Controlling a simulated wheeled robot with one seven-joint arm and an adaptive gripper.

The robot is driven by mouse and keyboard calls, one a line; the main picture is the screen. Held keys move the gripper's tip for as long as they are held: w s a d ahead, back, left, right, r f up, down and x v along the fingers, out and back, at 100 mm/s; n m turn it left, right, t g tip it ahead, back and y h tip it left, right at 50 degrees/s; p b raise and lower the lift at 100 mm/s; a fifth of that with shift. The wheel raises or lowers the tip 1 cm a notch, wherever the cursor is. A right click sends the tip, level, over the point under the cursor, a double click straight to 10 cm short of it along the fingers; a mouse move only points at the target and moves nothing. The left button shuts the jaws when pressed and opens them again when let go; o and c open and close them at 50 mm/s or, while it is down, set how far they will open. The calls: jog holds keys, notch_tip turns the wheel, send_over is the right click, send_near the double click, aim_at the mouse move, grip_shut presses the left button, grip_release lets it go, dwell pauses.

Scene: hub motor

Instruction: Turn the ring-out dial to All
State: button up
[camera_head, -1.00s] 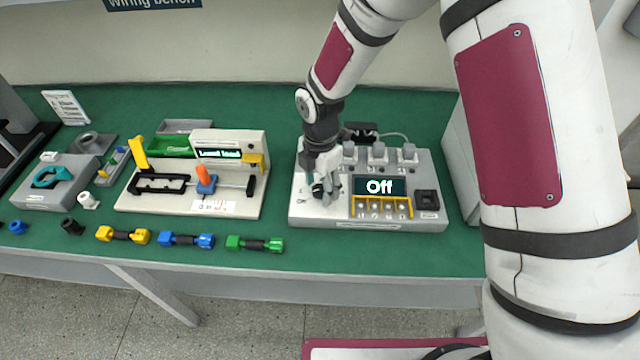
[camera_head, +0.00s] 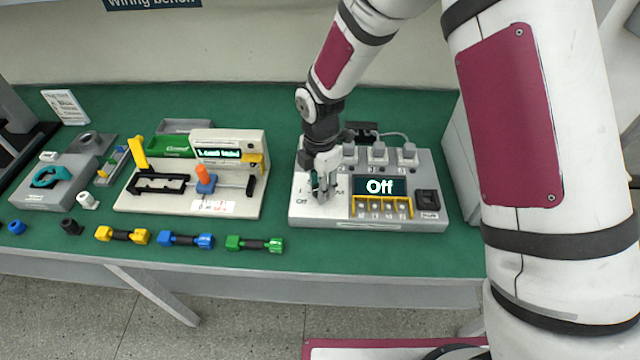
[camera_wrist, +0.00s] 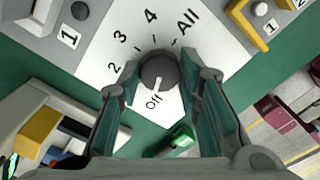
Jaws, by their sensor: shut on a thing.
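The ring-out dial (camera_wrist: 158,72) is a round dark grey knob on a white plate in the wrist view. The labels 2, 3, 4 and All curve around its far side, and Off is printed on its near side. My gripper (camera_head: 322,190) is over the left part of the grey test box (camera_head: 300,215) and is shut on the dial, one finger at each side. In the head view my fingers mostly hide the dial. The box's display (camera_head: 380,187) reads Off.
Numbered sockets in a yellow frame (camera_head: 383,207) sit below the display, with several grey switches (camera_head: 378,153) behind it. A black socket (camera_head: 427,200) is at right. A beige fixture (camera_head: 230,205) stands left, with coloured connectors (camera_head: 255,244) in front.

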jog(key=m, duration=0.5)
jog(key=shift+b, duration=0.35)
jog(key=m, duration=0.4)
jog(key=shift+m, duration=0.4)
jog(key=m, duration=1)
jog(key=m+p, duration=0.1)
jog(key=m, duration=0.4)
jog(key=m+p, duration=0.1)
jog(key=m, duration=0.4)
jog(key=shift+p, duration=0.4)
jog(key=m+p, duration=0.1)
jog(key=m, duration=0.3)
jog(key=m+p, duration=0.1)
jog(key=m, duration=0.3)
jog(key=shift+m, duration=0.6)
